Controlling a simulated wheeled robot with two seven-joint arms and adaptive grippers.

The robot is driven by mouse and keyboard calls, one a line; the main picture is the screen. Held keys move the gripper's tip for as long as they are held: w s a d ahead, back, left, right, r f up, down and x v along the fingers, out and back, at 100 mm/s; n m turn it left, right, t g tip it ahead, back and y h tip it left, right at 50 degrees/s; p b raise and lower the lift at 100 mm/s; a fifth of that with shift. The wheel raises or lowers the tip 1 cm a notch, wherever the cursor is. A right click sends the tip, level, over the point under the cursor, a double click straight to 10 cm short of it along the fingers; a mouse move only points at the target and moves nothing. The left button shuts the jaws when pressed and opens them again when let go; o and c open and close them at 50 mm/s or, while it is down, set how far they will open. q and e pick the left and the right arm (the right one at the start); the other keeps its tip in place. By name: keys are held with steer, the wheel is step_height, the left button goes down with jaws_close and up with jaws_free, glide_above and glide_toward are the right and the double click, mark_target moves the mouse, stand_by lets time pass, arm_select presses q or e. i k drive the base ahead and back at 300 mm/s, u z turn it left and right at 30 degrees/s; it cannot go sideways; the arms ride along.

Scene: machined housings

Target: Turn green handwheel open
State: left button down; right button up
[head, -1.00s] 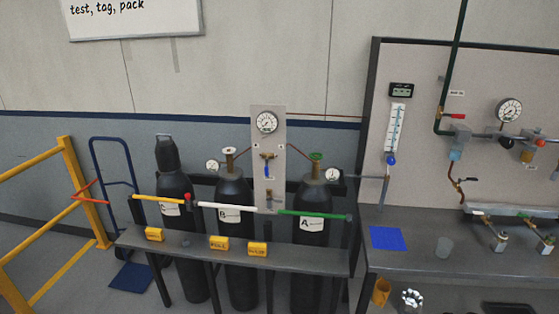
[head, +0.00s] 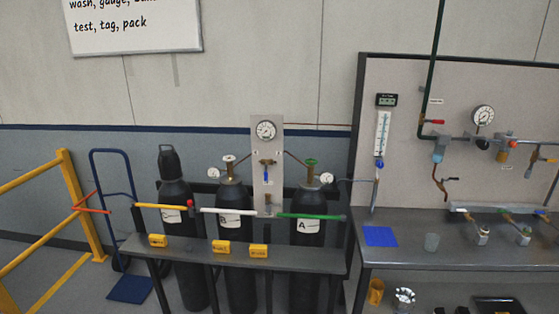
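The green handwheel (head: 311,163) sits on top of the dark gas cylinder labelled A (head: 309,199), the rightmost of three in the rack. A small round gauge (head: 327,178) is beside its valve. A pale handwheel (head: 229,159) tops cylinder B (head: 233,192) in the middle. Cylinder C (head: 175,191) at the left has a dark cap in place of a handwheel. Neither of my grippers shows in the head view. Whether the green handwheel's valve is open or shut cannot be told.
A bar with yellow, white and green (head: 311,216) sections crosses in front of the cylinders. A dark shelf (head: 200,259) with yellow tags stands before them. A grey workbench (head: 455,246) is at right, yellow railing (head: 82,205) and a blue hand truck (head: 113,195) at left.

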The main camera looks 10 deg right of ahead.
mark_target(311, 163)
steer(key=u, duration=0.55)
steer(key=i, duration=0.8)
steer(key=u, duration=0.4)
